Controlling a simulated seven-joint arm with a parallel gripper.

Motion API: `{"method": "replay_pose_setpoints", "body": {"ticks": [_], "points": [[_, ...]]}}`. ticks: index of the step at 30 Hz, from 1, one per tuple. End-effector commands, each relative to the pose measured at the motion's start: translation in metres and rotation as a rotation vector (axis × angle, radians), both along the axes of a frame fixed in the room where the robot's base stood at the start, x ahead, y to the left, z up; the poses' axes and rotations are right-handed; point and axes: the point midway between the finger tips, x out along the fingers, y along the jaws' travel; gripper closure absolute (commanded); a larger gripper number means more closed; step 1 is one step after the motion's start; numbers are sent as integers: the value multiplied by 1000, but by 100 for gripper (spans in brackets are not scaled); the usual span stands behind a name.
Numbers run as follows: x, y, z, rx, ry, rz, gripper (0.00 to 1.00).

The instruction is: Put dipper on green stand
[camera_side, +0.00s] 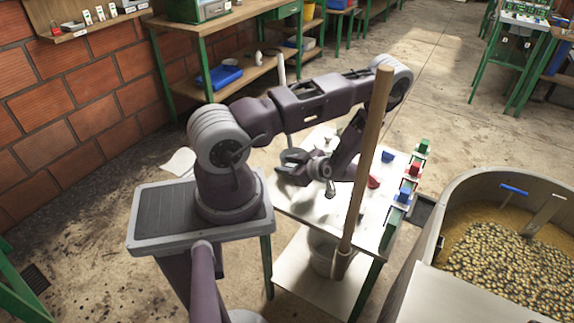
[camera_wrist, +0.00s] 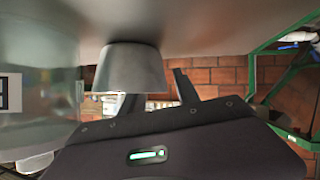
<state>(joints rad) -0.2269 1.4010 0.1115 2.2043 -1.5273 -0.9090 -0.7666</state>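My gripper (camera_side: 288,167) is low over the left part of the white table (camera_side: 300,205), pointing left, with its fingers apart. In the wrist view, the dark fingers (camera_wrist: 158,95) show past a grey tapered cup (camera_wrist: 130,68), which is close to them. I cannot tell whether this cup is the dipper or whether they touch. The green stand (camera_side: 424,146) is at the table's right edge, away from my gripper. No dipper is clearly identifiable in the side view.
A red block (camera_side: 414,168) and a blue block (camera_side: 404,196) line the same edge. A wooden pole (camera_side: 368,150) crosses the view in front of the table. A vat (camera_side: 450,210) of yellowish pieces is at right, with a blue-handled item (camera_side: 514,189). A brick wall (camera_wrist: 225,76) shows behind.

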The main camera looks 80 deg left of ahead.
Motion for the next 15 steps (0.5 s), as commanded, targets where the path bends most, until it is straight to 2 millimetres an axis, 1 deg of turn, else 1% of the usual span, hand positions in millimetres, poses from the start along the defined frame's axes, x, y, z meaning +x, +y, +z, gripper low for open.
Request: {"method": "replay_pose_setpoints", "body": {"ticks": [2, 6, 9, 15], "points": [[1, -2, 3, 0, -1, -1, 63], [12, -19, 13, -1, -1, -3, 63], [16, -28, 19, 0, 0, -1, 63], [18, -31, 20, -1, 2, 0, 63]]}}
